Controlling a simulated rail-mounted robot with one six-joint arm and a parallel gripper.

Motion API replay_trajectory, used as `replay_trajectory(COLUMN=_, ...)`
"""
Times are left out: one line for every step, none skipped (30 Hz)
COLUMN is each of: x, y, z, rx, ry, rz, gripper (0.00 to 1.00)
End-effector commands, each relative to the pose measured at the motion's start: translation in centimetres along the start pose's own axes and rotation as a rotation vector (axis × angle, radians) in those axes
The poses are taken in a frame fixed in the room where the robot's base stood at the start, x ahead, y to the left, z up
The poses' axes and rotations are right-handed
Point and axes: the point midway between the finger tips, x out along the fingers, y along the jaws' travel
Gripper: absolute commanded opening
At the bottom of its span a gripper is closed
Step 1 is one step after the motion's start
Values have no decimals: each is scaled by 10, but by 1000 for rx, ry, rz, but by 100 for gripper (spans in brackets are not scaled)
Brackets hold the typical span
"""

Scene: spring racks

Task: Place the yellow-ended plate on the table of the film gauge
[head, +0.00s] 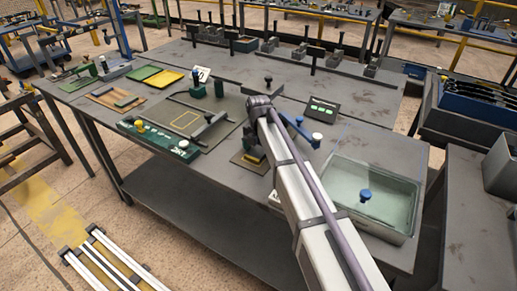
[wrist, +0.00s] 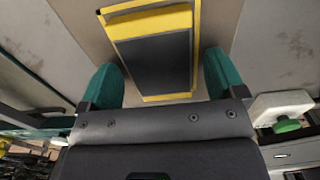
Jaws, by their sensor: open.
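The yellow-ended plate (wrist: 152,62) shows in the wrist view as a dark rectangle with a yellow band at its top end. It lies inside a yellow outline on a brown mat (wrist: 220,25). My gripper (wrist: 162,82) is open, with one green finger on each side of the plate; contact cannot be told. In the head view my gripper (head: 250,150) is low over the small brown mat (head: 236,160), hiding most of the plate. I cannot tell for sure which fixture is the film gauge; a dark board with an empty yellow outline (head: 172,112) lies left.
A green base with knobs (head: 158,140) stands along the front edge. A glass-sided tank (head: 375,200) with a blue knob stands right of my arm. A black readout (head: 322,109) and a blue-handled tool (head: 298,128) lie behind. Bare table lies at the back middle.

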Motion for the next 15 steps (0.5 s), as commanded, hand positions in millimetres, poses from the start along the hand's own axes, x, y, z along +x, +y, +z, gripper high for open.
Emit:
replay_trajectory(x=0, y=0, z=0, rx=0, ry=0, rz=0, gripper=89)
replay_trajectory(x=0, y=0, z=0, rx=0, ry=0, rz=0, gripper=89)
replay_trajectory(x=-1, y=0, z=0, rx=0, ry=0, rz=0, gripper=89)
replay_trajectory(x=-2, y=0, z=0, rx=0, ry=0, rz=0, gripper=89)
replay_trajectory(x=-3, y=0, z=0, rx=0, ry=0, rz=0, gripper=89)
replay_trajectory(x=-7, y=0, z=0, rx=0, ry=0, rz=0, gripper=89)
replay_trajectory(x=-11, y=0, z=0, rx=0, ry=0, rz=0, gripper=89)
replay_trajectory(x=-15, y=0, z=0, rx=0, ry=0, rz=0, gripper=89)
replay_trajectory(x=-22, y=0, z=0, rx=0, ry=0, rz=0, gripper=89)
replay_trajectory(x=-29, y=0, z=0, rx=0, ry=0, rz=0, gripper=89)
replay_trajectory(x=-36, y=0, z=0, rx=0, ry=0, rz=0, gripper=89)
replay_trajectory(x=-46, y=0, z=0, rx=0, ry=0, rz=0, gripper=89)
replay_trajectory(x=-54, y=0, z=0, rx=0, ry=0, rz=0, gripper=89)
replay_trajectory(x=-63, y=0, z=0, rx=0, ry=0, rz=0, gripper=89)
replay_trajectory(x=-74, y=0, z=0, rx=0, ry=0, rz=0, gripper=89)
